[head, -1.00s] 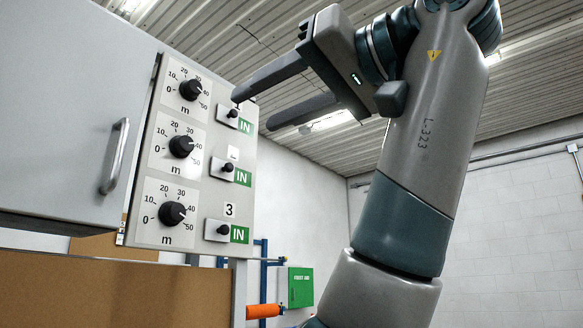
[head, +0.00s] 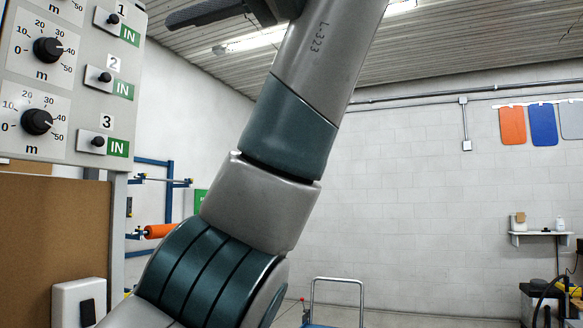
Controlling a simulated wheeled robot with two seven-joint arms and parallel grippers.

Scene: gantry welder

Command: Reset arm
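My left arm rises from the lower left and leans up to the right, past the control panel (head: 74,157). My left gripper (head: 212,12) is at the top edge, mostly cut off. One dark finger shows, pointing left toward the panel. Ceiling shows above its tip with no second finger against it, so the gripper looks open, and nothing is seen held by it. It is to the right of the panel and apart from it. My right gripper is not in view.
The panel has black dials (head: 47,50) and small switches (head: 105,77) with green IN labels. A brown board (head: 52,240) is below. A blue rack (head: 170,175) with an orange roll (head: 158,231) stands behind. A cart handle (head: 338,280) and a wall shelf (head: 540,234) are to the right.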

